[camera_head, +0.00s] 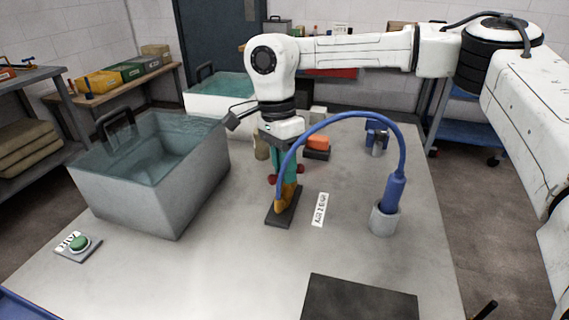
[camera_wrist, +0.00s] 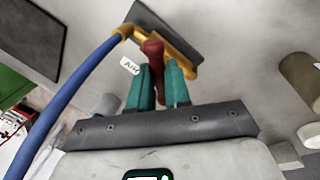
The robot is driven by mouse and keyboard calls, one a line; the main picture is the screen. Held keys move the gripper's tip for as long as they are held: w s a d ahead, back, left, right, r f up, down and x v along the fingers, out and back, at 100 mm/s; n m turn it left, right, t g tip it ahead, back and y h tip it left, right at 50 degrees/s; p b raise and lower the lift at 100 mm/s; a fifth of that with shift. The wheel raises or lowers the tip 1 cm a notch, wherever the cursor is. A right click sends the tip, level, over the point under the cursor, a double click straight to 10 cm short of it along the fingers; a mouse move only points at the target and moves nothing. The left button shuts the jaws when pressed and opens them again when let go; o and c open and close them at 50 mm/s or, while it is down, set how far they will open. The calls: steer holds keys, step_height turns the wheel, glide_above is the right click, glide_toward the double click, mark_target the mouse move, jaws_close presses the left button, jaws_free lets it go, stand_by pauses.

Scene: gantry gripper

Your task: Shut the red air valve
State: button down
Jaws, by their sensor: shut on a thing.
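The air valve has a yellow-orange body (camera_head: 288,196) on a dark base plate (camera_head: 283,217) at the middle of the table. Its red handle (camera_wrist: 153,50) shows in the wrist view between my teal fingers, with its rounded end beyond the tips. My gripper (camera_wrist: 159,82) is shut on this handle. In the head view my gripper (camera_head: 281,165) points down over the valve, and red ends of the handle show on either side of the fingers. Much of the handle is hidden by the fingers.
A blue hose (camera_head: 345,117) arches from the valve to a blue nozzle in a grey holder (camera_head: 383,222). A water-filled tub (camera_head: 150,185) stands left. A green button (camera_head: 79,243) is at the front left, a dark mat (camera_head: 360,302) at the front right.

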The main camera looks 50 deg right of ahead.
steer(key=m, duration=0.4)
steer(key=shift+d+m+y, duration=0.1)
steer(key=shift+m+y, duration=0.2)
steer(key=shift+y, duration=0.1)
steer(key=shift+d+m+t, duration=0.1)
steer(key=shift+m+t, duration=0.5)
steer(key=shift+m, duration=1.9)
steer(key=c, duration=1.1)
jaws_free()
steer(key=r, duration=0.3)
steer(key=d+r, duration=0.1)
steer(key=r, duration=0.3)
steer(key=d+r, duration=0.1)
steer(key=r, duration=0.2)
steer(key=shift+w+r+p, duration=0.3)
steer(key=shift+p, duration=0.1)
